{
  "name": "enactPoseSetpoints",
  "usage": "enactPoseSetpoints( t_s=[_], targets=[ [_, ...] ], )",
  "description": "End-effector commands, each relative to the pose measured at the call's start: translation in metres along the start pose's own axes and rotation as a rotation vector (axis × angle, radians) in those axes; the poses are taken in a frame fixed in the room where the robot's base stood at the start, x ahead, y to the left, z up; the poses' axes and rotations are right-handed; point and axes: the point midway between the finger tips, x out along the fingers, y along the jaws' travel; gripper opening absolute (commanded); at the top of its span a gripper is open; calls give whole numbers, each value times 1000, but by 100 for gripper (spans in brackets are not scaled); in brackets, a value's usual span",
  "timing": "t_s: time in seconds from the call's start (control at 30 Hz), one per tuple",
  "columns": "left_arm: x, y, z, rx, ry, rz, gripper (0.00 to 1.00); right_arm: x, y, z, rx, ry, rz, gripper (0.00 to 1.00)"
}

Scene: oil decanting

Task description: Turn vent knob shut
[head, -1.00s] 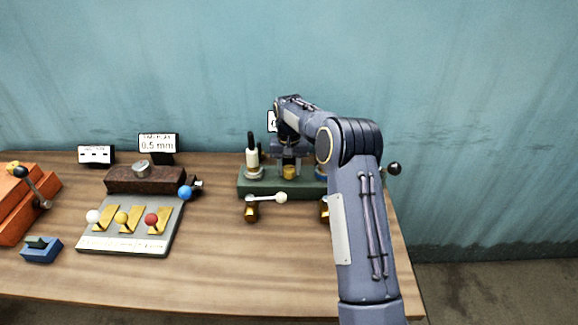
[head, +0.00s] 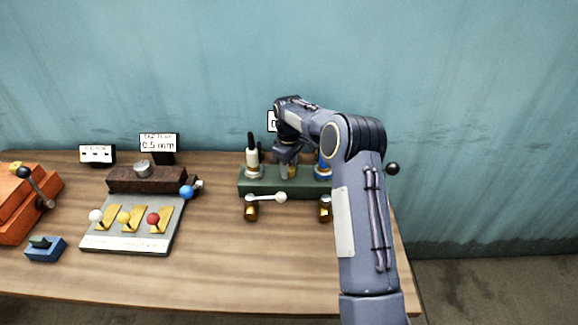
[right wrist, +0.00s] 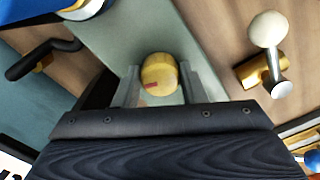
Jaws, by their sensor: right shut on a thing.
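The vent knob looks to be the small brass-yellow knob (right wrist: 158,75) with a red mark, on the green block (head: 262,183). In the right wrist view it sits between the two grey fingers of my right gripper (right wrist: 158,88), which is shut on it. In the head view my right gripper (head: 288,165) reaches down onto the middle of the green block, and the knob (head: 285,170) is partly hidden behind it. My left gripper is not in view.
A white bottle-like part (head: 253,160) with a black top and a blue one (head: 322,165) flank the knob. A white-ball lever (head: 281,197) lies in front. A grey plate (head: 150,243) with several coloured balls stands left. The front table middle is clear.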

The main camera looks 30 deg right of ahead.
Motion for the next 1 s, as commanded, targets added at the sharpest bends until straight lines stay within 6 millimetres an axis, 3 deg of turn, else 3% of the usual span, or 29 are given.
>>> enactPoseSetpoints(
  t_s=[0.5, 1.0],
  targets=[
    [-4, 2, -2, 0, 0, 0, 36, -2, 1, -2, -324, 6, 4, 15],
    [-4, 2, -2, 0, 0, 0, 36, -2, 1, -2, -380, 6, 4, 15]
  ],
)
